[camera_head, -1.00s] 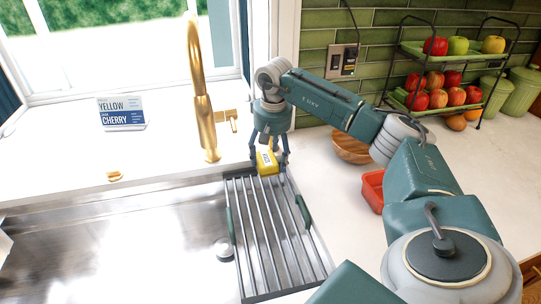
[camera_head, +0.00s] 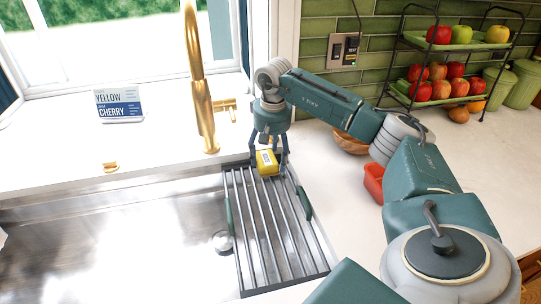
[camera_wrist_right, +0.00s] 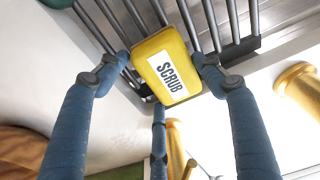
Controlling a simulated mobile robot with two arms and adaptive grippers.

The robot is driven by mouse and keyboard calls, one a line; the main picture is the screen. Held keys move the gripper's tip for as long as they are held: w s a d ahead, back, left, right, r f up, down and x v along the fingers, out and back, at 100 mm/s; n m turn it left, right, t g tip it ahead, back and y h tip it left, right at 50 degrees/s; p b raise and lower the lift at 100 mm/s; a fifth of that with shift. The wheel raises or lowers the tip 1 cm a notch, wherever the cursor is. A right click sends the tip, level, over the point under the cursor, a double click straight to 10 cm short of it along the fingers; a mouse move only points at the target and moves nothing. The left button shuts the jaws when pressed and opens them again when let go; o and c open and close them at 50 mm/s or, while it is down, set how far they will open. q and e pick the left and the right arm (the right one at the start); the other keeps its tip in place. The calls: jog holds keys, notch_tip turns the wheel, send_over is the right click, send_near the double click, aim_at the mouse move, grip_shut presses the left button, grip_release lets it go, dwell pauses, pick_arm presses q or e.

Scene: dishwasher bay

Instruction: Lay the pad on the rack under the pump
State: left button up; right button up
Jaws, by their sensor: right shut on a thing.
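The pad is a yellow block marked SCRUB (camera_head: 267,163); it also shows large in the right wrist view (camera_wrist_right: 165,62). My right gripper (camera_head: 269,158) is shut on it, with blue fingers on both of its sides. The rack of metal bars (camera_head: 278,240) lies across the right part of the sink. The pad is at the rack's far end, with bars behind it in the wrist view (camera_wrist_right: 265,18). I cannot tell if pad and bars touch. A gold faucet (camera_head: 203,110) stands left of the gripper. I cannot make out a separate pump. My left gripper is not in view.
The steel sink (camera_head: 120,245) is open left of the rack. A YELLOW/CHERRY sign (camera_head: 119,104) stands behind it. A wooden bowl (camera_head: 350,142) and red container (camera_head: 374,183) stand right of the gripper. A two-tier fruit stand (camera_head: 445,70) is farther right.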

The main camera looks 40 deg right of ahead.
aim_at(272, 161)
jog(key=shift+f, duration=0.35)
jog(key=o, duration=1.3)
jog(key=r, duration=0.4)
jog(key=s+r, duration=0.1)
jog(key=r, duration=0.7)
jog(key=shift+s+a, duration=0.2)
jog(key=shift+a, duration=0.1)
jog(key=shift+f, duration=0.1)
